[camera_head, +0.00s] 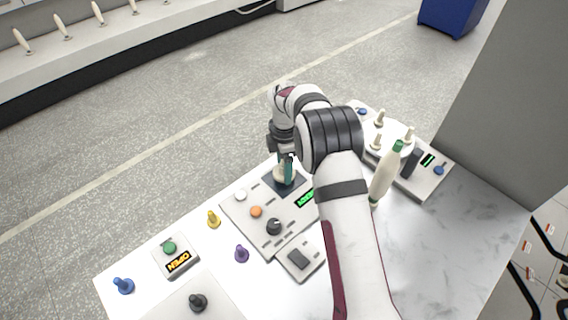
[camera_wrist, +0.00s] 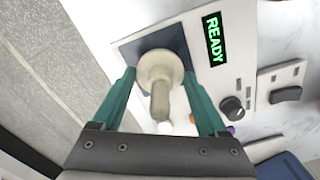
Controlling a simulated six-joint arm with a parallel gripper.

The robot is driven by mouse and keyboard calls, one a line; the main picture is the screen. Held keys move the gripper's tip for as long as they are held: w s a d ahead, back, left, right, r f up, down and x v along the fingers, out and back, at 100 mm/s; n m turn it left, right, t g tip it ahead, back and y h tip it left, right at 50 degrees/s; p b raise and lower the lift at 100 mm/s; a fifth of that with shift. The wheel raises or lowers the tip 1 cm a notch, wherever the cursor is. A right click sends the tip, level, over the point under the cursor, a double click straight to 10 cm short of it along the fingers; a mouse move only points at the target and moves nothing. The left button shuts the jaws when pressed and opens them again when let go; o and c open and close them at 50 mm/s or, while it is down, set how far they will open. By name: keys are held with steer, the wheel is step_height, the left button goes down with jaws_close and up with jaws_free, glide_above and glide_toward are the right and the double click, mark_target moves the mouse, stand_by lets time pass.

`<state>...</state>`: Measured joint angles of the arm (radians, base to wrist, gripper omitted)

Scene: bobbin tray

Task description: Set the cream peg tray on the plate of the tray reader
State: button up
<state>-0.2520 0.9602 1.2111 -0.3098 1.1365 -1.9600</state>
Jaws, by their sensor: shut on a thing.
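The cream peg tray (camera_wrist: 160,72) shows in the wrist view as a small round cream piece with a peg standing up from it. My gripper (camera_wrist: 158,78) has its teal fingers on both sides of the piece and is shut on it. The tray is over the dark square plate (camera_wrist: 178,40) of the tray reader (camera_head: 257,228); I cannot tell if it touches the plate. The reader's green display (camera_wrist: 214,39) reads READY. In the head view, the cream tray (camera_head: 284,177) is low over the plate, partly hidden by my gripper (camera_head: 287,168).
The reader has a white button, an orange button (camera_head: 256,211) and a black knob (camera_head: 274,226). A small switch box (camera_head: 300,258) is beside it. Yellow (camera_head: 214,219), purple (camera_head: 242,254) and blue (camera_head: 123,286) pegs stand to the left.

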steer(key=shift+f, duration=1.05)
steer(key=o, duration=1.3)
steer(key=shift+r, duration=0.1)
